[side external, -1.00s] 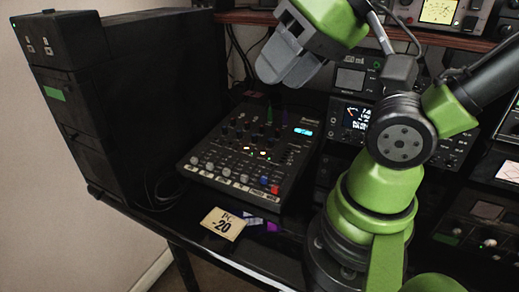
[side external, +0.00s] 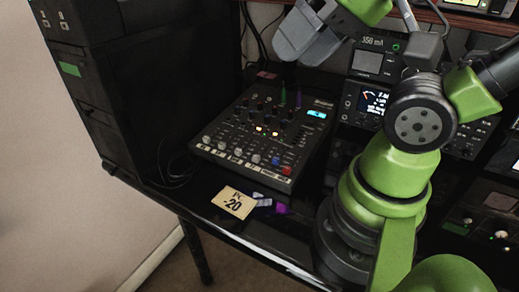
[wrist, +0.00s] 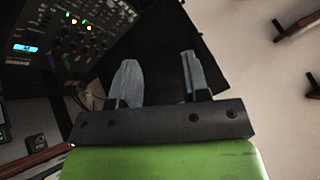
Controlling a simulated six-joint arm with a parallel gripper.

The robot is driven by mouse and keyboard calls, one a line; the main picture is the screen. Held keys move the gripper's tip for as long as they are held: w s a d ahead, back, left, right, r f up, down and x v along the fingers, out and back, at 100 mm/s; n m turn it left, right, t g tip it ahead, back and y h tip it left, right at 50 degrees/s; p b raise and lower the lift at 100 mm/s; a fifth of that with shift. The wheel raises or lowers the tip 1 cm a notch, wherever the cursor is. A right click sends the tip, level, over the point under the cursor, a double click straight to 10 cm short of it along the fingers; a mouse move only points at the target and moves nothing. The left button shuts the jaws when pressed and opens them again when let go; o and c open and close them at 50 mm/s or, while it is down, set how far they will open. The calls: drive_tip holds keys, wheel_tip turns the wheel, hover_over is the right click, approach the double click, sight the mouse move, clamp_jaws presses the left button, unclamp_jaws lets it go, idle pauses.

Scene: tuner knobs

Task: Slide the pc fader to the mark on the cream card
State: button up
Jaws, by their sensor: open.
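The cream card (side external: 233,203) lies at the front edge of the desk and reads "PC -20". Behind it sits the black mixer (side external: 265,135), with a front row of several pale caps (side external: 222,146), a blue cap (side external: 275,160) and a red cap (side external: 287,171). The labels are too small to tell which is the pc fader, and I cannot make out its mark. My gripper (side external: 293,52) is raised above and behind the mixer, touching nothing. In the wrist view its two grey fingers (wrist: 160,65) stand apart and empty, with part of the mixer at upper left.
A tall black cabinet (side external: 100,80) stands left of the mixer. Metered equipment (side external: 372,100) stands to the right and behind, beside my arm. Small purple and pale pieces (side external: 281,209) lie next to the card. The air over the mixer's front row is clear.

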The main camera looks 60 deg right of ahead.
sight(256, 159)
drive_tip(key=shift+c, duration=0.2)
idle(0.3)
